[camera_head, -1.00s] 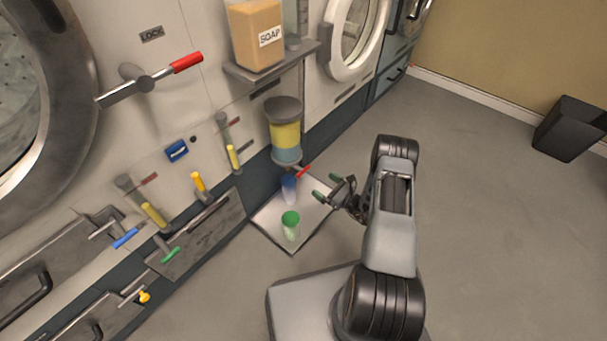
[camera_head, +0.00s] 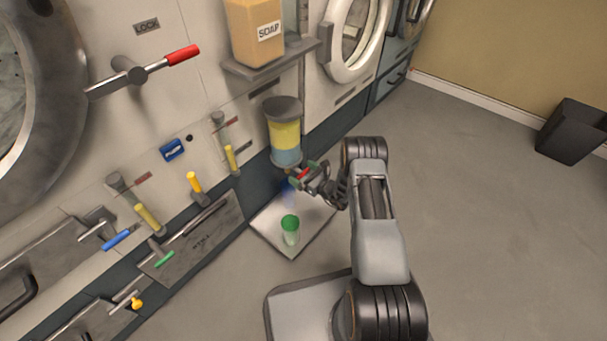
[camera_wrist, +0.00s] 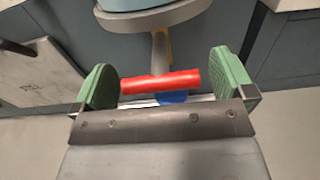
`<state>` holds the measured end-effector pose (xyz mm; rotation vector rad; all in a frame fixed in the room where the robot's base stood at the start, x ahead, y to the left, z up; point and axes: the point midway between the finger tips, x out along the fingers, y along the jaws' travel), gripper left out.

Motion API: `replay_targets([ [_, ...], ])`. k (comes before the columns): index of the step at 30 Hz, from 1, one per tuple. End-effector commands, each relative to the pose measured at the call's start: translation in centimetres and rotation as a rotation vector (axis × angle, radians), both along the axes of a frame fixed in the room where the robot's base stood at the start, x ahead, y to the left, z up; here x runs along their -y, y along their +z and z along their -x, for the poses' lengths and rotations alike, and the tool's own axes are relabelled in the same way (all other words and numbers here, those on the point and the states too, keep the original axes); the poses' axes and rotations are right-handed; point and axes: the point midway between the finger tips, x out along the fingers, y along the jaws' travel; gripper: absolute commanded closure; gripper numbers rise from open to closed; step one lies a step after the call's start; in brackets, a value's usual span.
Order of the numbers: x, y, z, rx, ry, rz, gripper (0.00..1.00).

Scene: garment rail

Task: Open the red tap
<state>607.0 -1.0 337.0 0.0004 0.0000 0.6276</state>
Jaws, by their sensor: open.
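The red tap (camera_head: 304,174) sits under the dispenser (camera_head: 284,133), which holds yellow and blue layers. In the wrist view the tap's red handle (camera_wrist: 161,81) lies crosswise between the two green finger pads, with a gap at each end. My gripper (camera_head: 306,174) is open around the handle. The wrist view also shows my gripper (camera_wrist: 165,82) with its pads well apart. A blue cup (camera_head: 287,192) stands below the tap, partly hidden by my gripper; a bit of blue (camera_wrist: 172,97) shows beneath the handle in the wrist view.
A green cup (camera_head: 290,230) stands on the pale tray (camera_head: 270,236). A soap box (camera_head: 254,32) sits on a shelf above left. Several levers and valves line the machine panel at left. The floor at right is clear up to a dark bin (camera_head: 572,131).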

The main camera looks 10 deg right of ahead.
Motion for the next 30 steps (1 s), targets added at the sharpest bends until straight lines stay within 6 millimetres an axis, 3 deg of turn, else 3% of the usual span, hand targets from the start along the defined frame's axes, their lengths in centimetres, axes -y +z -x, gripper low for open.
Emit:
replay_targets([
  [3,0.01,0.02,0.01,0.000,0.000,0.000,0.01],
  [13,0.04,0.00,0.02,0.000,0.000,0.000,0.33],
  [22,0.09,-0.01,0.02,-0.027,-0.001,-0.037,0.34],
  [30,0.15,-0.02,-0.01,-0.139,-0.001,-0.191,0.34],
])
